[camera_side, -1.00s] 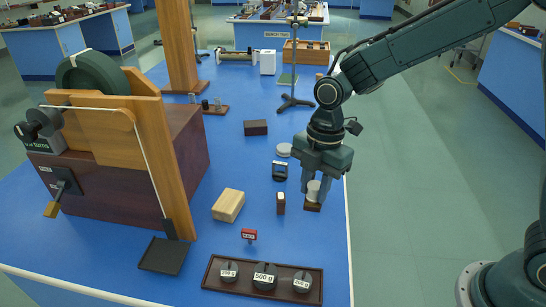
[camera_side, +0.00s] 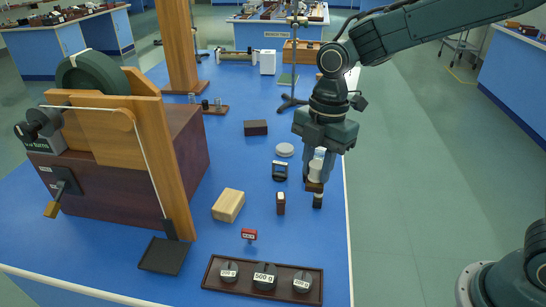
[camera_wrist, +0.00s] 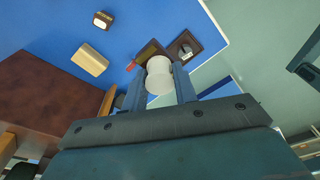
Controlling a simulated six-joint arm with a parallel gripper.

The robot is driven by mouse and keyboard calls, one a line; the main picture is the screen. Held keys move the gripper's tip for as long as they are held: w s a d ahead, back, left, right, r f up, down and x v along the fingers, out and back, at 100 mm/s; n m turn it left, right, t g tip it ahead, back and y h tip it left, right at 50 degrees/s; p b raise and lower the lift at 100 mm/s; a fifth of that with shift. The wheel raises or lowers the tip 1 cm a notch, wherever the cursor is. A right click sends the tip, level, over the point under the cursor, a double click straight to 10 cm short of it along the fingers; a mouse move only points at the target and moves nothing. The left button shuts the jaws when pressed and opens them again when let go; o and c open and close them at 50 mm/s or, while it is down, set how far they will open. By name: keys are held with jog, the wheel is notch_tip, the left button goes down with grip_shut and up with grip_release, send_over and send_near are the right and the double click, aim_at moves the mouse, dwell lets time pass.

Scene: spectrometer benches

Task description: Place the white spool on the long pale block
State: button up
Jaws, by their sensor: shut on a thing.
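The white spool (camera_side: 316,169) is held between the fingers of my gripper (camera_side: 317,172) near the table's right edge. In the wrist view the spool (camera_wrist: 159,75) sits between both fingertips. A small brown piece (camera_side: 314,187) shows just under the spool, and a dark upright shape lies below that; I cannot tell whether either is attached. The long pale block (camera_side: 228,205) lies on the blue table to the left of my gripper, its top bare. It also shows at upper left in the wrist view (camera_wrist: 90,60).
A small brown upright block (camera_side: 281,203) and a dark device (camera_side: 280,171) stand between the gripper and pale block. The large wooden apparatus (camera_side: 178,140) rises at left.

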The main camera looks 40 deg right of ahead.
jog(key=shift+w, duration=0.1)
jog(key=w+a+r+m, duration=0.1)
jog(key=w+a+m, duration=0.2)
jog(key=w+m, duration=0.2)
jog(key=w+a+r+m+t, duration=0.1)
jog(key=w+a+r+m, duration=0.1)
jog(key=w+m, duration=0.4)
jog(key=w+a+r+m+h, duration=0.1)
jog(key=w+a+m, duration=0.4)
jog(key=w, duration=0.5)
jog(key=shift+r+m+t, duration=0.15)
jog(key=shift+m+t, duration=0.15)
jog(key=shift+m, duration=0.3)
send_over(226, 199)
jog(key=f, duration=1.5)
jog(key=shift+s+d+f, duration=0.15)
jog(key=shift+s+f, duration=0.15)
jog(key=shift+f, duration=0.05)
jog(key=shift+f, duration=0.1)
jog(key=shift+f, duration=2.05)
